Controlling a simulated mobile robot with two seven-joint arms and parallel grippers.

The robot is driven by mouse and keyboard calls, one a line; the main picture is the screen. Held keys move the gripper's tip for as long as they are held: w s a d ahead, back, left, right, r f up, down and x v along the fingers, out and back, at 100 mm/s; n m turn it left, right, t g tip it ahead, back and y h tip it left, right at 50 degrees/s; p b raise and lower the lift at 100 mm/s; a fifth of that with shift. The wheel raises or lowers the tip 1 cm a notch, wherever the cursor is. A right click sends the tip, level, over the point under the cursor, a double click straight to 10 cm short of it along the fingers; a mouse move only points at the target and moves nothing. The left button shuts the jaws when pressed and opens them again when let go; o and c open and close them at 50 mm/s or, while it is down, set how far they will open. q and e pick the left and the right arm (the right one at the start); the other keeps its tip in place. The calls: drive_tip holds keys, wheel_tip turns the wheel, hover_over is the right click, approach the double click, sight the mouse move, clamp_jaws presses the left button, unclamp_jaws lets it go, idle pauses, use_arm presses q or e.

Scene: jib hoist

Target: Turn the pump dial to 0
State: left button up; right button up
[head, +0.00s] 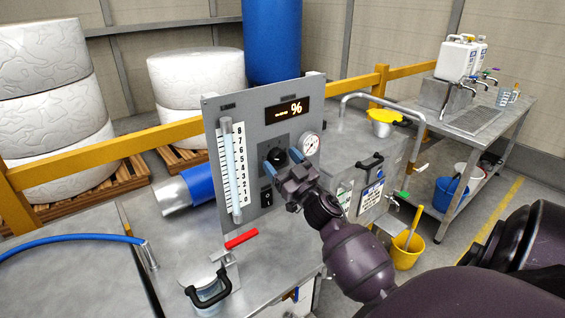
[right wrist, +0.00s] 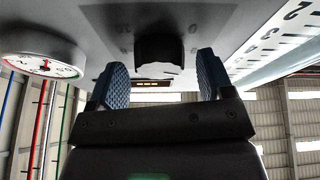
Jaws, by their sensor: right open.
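The pump dial is a dark round knob (head: 277,155) on the grey control panel (head: 238,112), below a display (head: 287,108) showing dashes and a % sign. In the right wrist view the dark knob (right wrist: 160,52) lies ahead, between the lines of my two blue fingers. My right gripper (head: 280,163) is open and empty, with its fingertips close to the dial and partly covering it in the head view. I cannot tell whether they touch it; the wrist view suggests a gap. The dial's pointer and marks cannot be read. My left gripper is not in view.
A round pressure gauge (head: 309,146) sits right of the dial, and a black switch (head: 267,197) below it. A numbered sight tube (head: 231,170) stands at the panel's left. A red-handled valve (head: 241,239) is in front on the metal tank top.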

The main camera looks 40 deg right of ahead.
drive_tip(key=c, duration=0.9)
drive_tip(key=shift+n, duration=0.4)
drive_tip(key=n+y, duration=0.1)
drive_tip(key=n+y+p, duration=0.1)
drive_tip(key=n, duration=0.1)
drive_tip(key=shift+d+r+n, duration=0.1)
drive_tip(key=shift+r+n, duration=0.05)
drive_tip(key=shift+n, duration=0.15)
drive_tip(key=n+y, duration=0.1)
drive_tip(key=n, duration=0.1)
drive_tip(key=n+y+p, duration=0.1)
drive_tip(key=n+y, duration=0.1)
drive_tip(key=n, duration=0.1)
drive_tip(key=shift+d+g, duration=0.1)
drive_tip(key=shift+g, duration=0.3)
drive_tip(key=n+g+y+p, duration=0.1)
drive_tip(key=n, duration=0.2)
drive_tip(key=n+y+p, duration=0.1)
drive_tip(key=n, duration=0.2)
drive_tip(key=shift+r+g+p, duration=0.1)
drive_tip(key=shift+g+p, duration=0.3)
drive_tip(key=shift+n+g+p, duration=0.3)
drive_tip(key=shift+n+p, duration=0.2)
drive_tip(key=shift+n, duration=0.7)
